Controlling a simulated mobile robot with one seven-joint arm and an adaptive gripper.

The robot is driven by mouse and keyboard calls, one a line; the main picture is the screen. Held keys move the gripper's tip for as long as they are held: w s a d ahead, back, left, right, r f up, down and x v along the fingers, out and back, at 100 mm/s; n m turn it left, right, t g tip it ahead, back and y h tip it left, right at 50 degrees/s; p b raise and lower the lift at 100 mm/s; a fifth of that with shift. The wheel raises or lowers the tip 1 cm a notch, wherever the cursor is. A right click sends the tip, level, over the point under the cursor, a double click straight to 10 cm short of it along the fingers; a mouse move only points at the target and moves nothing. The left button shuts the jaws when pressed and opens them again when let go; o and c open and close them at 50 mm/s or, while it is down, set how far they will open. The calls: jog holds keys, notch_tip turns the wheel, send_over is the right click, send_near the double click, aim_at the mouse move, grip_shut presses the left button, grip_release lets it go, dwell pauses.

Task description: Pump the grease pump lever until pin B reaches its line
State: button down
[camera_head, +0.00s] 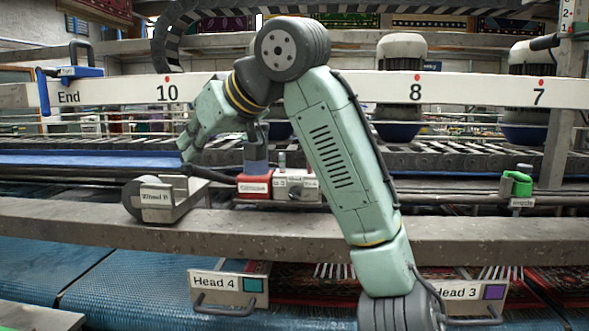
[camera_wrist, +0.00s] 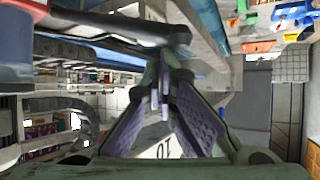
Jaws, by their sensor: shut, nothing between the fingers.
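The grease pump (camera_head: 255,186) appears to be the red block with a label and a blue-grey cylinder, behind the grey beam at centre left. Its dark lever (camera_head: 212,176) reaches left from the block. Grey blocks with small labels (camera_head: 296,187) adjoin it on the right, with a short upright piece on top. The labels are too small to read, so I cannot tell pin B or its line. My gripper (camera_head: 187,153) is shut and empty, just above the lever's left end. In the wrist view the dark lever (camera_wrist: 110,26) crosses beyond my closed fingertips (camera_wrist: 160,82); contact is unclear.
A grey housing (camera_head: 160,198) with a label stands left, close below the lever's end. The white numbered rail (camera_head: 300,92) runs behind my arm. The grey beam (camera_head: 480,237) crosses in front. A green-handled part (camera_head: 517,184) stands right. Head 4 (camera_head: 228,288) is below.

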aim_at(196, 173)
jog(key=shift+f+b, duration=1.6)
jog(key=shift+f, duration=1)
notch_tip(196, 173, up, 6)
jog(key=p, duration=0.6)
jog(key=shift+r, duration=0.2)
notch_tip(196, 173, up, 2)
jog(key=shift+p, duration=0.55)
jog(key=shift+r, duration=0.9)
jog(key=shift+d, duration=0.1)
